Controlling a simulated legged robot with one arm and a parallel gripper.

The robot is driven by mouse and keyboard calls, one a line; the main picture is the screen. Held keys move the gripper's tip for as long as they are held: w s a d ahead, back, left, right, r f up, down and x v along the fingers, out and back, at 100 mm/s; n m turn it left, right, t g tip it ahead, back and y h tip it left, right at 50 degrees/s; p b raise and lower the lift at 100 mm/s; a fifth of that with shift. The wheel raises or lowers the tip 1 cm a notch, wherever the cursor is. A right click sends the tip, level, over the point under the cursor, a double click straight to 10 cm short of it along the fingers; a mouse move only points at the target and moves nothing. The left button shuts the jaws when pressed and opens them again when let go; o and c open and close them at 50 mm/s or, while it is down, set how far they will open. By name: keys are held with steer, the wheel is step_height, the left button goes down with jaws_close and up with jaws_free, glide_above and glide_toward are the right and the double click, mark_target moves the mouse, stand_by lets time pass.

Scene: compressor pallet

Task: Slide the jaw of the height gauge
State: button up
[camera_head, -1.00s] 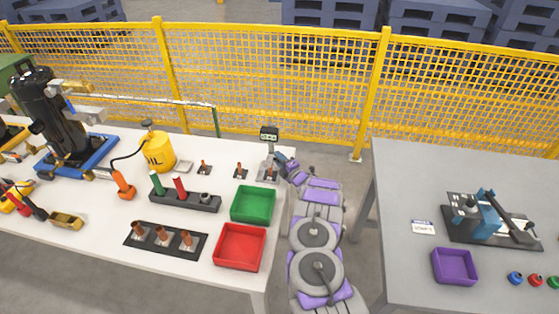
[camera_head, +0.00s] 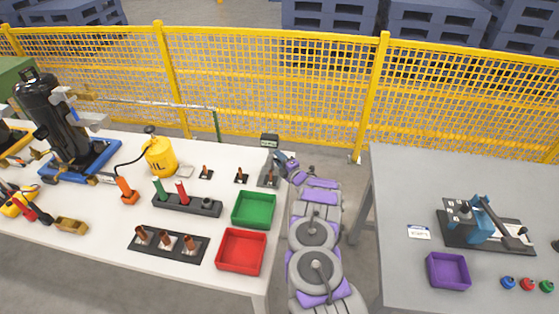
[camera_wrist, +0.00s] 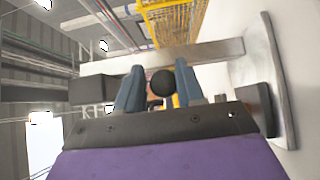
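The height gauge shows in the head view with its dark display head (camera_head: 269,140) on top and its base (camera_head: 268,184) at the right end of the white table. In the wrist view its metal column (camera_wrist: 215,52) runs across behind the fingers, with a wide plate (camera_wrist: 283,85) at the right and a dark block (camera_wrist: 92,88) at the left. A black ball knob (camera_wrist: 163,82) shows between my gripper's (camera_wrist: 160,80) two blue-grey fingers. The fingers stand apart, with a slight gap beside the knob at the left. In the head view my gripper (camera_head: 280,162) is at the gauge's right side; its fingertips are too small to judge.
A green tray (camera_head: 254,223) and a red tray (camera_head: 241,268) lie in front of the gauge. Small stands with copper pieces (camera_head: 241,178) sit to its left. A grey table (camera_head: 400,180) stands to the right across a gap. Yellow mesh fencing (camera_head: 280,70) runs behind.

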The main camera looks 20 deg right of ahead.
steer(key=shift+o, duration=1.2)
steer(key=shift+s, duration=0.1)
steer(key=s+d+p, duration=0.3)
steer(key=s+p, duration=0.2)
steer(key=s, duration=1.2)
steer(key=shift+d+f+p, duration=0.15)
steer(key=shift+d+p, duration=0.05)
steer(key=shift+p, duration=0.2)
steer(key=shift+w, duration=0.1)
